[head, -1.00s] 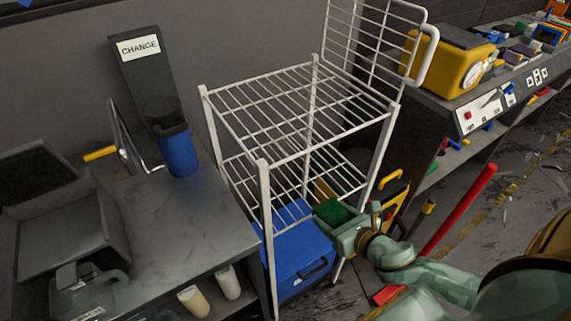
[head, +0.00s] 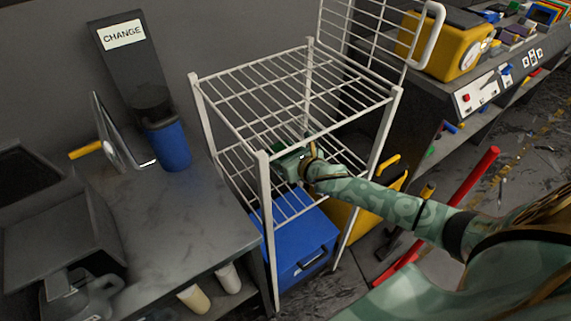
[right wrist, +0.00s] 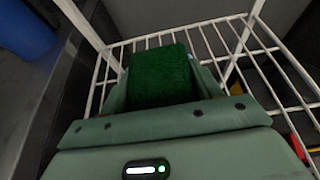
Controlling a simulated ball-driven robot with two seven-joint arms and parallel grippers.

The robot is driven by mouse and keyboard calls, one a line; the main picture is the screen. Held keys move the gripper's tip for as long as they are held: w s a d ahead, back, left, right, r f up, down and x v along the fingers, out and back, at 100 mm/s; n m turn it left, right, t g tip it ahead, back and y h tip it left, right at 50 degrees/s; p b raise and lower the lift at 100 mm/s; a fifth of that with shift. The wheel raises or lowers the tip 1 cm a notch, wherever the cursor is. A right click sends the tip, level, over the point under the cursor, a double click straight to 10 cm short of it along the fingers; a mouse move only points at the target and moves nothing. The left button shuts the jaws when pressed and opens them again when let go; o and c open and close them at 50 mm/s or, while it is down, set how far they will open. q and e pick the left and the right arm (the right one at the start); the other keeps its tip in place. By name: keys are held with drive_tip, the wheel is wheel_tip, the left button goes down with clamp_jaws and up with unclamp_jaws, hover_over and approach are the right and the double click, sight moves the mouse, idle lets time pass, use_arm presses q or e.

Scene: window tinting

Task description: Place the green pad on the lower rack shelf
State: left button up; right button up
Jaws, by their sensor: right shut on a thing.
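The green pad (right wrist: 160,75) is between the fingers of my right gripper (right wrist: 162,82) in the right wrist view, with wire shelf bars around and beyond it. In the head view only a small part of the pad (head: 279,147) shows, seen through the upper shelf's wires. My right gripper (head: 285,160) is shut on the pad inside the white rack, between the upper shelf (head: 245,72) and the lower rack shelf (head: 291,205). I cannot tell whether the pad touches the lower shelf. My left gripper is not in view.
White rack posts (head: 266,225) stand close around my right arm. A blue box (head: 300,250) sits under the lower shelf. A dark table (head: 180,225) with a blue canister (head: 168,145) is at left. A red bar (head: 475,190) leans at right.

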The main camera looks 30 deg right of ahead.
drive_tip(key=shift+f+b, duration=0.8)
drive_tip(key=shift+f, duration=0.9)
drive_tip(key=shift+f, duration=0.15)
drive_tip(key=o, duration=1.1)
drive_tip(key=shift+r, duration=0.25)
drive_tip(key=p+v, duration=0.3)
drive_tip(key=v, duration=0.9)
drive_tip(key=shift+s, duration=0.1)
drive_tip(key=shift+f, duration=0.1)
